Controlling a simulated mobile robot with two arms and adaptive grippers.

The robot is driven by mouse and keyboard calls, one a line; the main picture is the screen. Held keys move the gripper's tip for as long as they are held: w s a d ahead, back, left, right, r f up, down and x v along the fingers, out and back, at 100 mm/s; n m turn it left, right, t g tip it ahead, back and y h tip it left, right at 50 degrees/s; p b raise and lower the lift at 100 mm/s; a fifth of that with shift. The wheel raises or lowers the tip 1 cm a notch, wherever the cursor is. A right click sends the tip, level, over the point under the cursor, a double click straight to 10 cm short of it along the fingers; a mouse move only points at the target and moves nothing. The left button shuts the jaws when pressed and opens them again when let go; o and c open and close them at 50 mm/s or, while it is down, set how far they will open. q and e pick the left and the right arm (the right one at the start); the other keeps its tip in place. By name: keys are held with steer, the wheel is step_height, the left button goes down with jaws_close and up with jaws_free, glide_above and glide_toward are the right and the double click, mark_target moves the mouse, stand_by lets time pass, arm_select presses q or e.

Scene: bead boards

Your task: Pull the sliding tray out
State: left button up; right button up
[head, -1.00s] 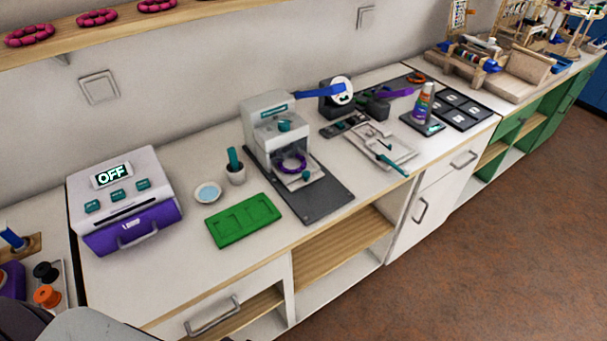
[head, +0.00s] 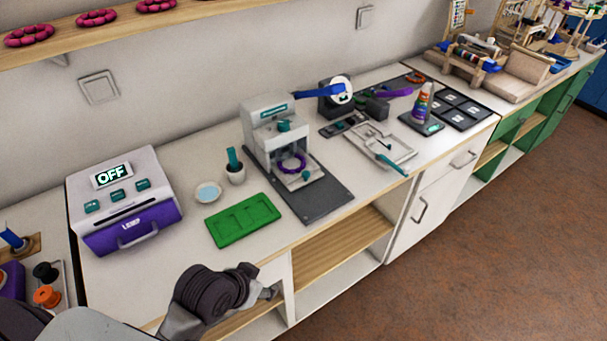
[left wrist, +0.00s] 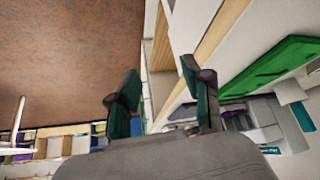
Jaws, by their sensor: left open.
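A white press (head: 272,125) stands mid-counter on a dark base plate (head: 318,190). A light tray (head: 305,180) lies low at its front, with a purple ring (head: 291,163) over it. At the left, a white box with an OFF display (head: 120,170) has a purple drawer-like front (head: 128,230) with a handle, which looks shut. I cannot tell which of these is the sliding tray. My left gripper (head: 264,284) is in front of the counter edge, apart from both. In the left wrist view its fingers (left wrist: 160,88) are spread and empty. My right gripper is not in view.
A green board (head: 243,220), a white dish (head: 207,192) and a small cup (head: 235,174) stand between the box and the press. A clamp-like plate (head: 380,145) and a spray bottle (head: 423,102) are further right. Floor space is free in front of the cabinets.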

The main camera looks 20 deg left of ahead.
arm_select(q)
steer(key=w+r+t+h, duration=0.1)
steer(key=w+r+t, duration=0.15)
steer(key=w, duration=0.65)
steer(key=t+h, duration=0.1)
steer(key=t, duration=0.4)
glide_toward(305, 174)
steer(key=shift+g, duration=0.35)
steer(key=x, duration=0.9)
steer(key=shift+w+r, duration=0.2)
steer(key=shift+r, duration=0.05)
jaws_close()
steer(key=shift+s, duration=0.1)
